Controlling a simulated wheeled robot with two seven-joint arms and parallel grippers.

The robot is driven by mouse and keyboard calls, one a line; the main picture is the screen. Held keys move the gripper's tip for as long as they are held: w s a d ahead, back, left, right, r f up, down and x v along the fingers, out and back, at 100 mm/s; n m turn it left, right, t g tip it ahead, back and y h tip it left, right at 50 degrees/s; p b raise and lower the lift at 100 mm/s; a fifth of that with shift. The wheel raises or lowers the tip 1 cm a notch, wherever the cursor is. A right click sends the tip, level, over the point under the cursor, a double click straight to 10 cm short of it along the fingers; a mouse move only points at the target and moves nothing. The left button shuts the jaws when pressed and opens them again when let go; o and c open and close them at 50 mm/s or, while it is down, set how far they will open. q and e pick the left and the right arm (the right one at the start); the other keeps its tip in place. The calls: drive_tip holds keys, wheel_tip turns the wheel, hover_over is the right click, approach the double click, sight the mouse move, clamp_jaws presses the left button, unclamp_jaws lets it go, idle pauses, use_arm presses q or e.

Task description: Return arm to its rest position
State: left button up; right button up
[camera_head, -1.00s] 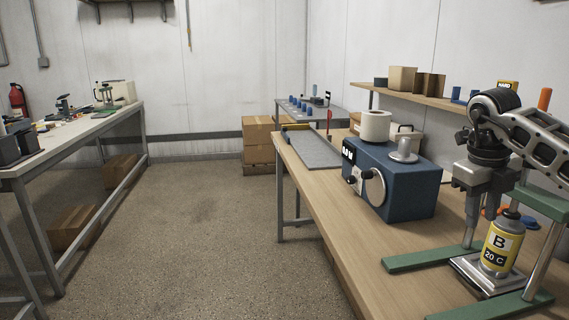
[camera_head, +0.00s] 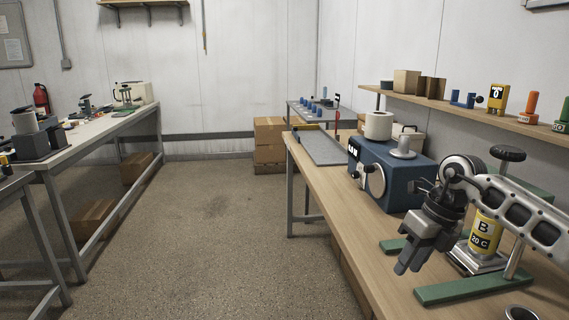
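My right gripper (camera_head: 408,268) hangs at the table's front edge, left of the press frame, its fingers pointing down and left. Nothing shows between its fingers; how far apart they are is hard to tell. My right arm (camera_head: 525,215) reaches in from the right edge. A yellow bottle marked "B 20 C" (camera_head: 482,232) stands upright on the metal plate of a green-footed press (camera_head: 455,290). My gripper is apart from the bottle, and my arm hides the bottle's top. My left gripper is not in view.
A blue machine (camera_head: 405,182) with a dial and a white roll (camera_head: 378,125) stands behind my gripper on the wooden table (camera_head: 350,225). A shelf (camera_head: 470,112) with small items runs along the right wall. The floor (camera_head: 215,230) is open; a workbench (camera_head: 95,140) stands left.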

drive_tip(key=s+a+m+t+y+p, duration=0.25)
drive_tip(key=s+a+m+y, duration=0.2)
drive_tip(key=a+y, duration=0.55)
drive_tip(key=s+a+m+t+y+p, duration=0.1)
drive_tip(key=s+a+m+t+y, duration=0.3)
drive_tip(key=a, duration=1)
drive_tip(key=s+d+f+m+t+h+p, duration=0.35)
drive_tip(key=d+f+m+t+h, duration=0.6)
drive_tip(key=m, duration=1.35)
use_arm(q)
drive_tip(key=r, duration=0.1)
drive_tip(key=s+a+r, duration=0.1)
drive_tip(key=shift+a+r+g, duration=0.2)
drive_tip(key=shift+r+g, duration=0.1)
use_arm(e)
drive_tip(key=s+d+f+m+g+h, duration=0.2)
drive_tip(key=s+f+m+g, duration=0.1)
drive_tip(key=s+f, duration=0.2)
drive_tip(key=s+d+f+m+g+h, duration=0.3)
drive_tip(key=s+f, duration=0.3)
drive_tip(key=s, duration=0.2)
drive_tip(key=shift+s+d+g, duration=0.15)
drive_tip(key=shift+d+g, duration=0.15)
drive_tip(key=shift+d, duration=0.05)
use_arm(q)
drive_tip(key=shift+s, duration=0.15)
use_arm(e)
drive_tip(key=shift+r+m, duration=0.1)
drive_tip(key=shift+m, duration=0.15)
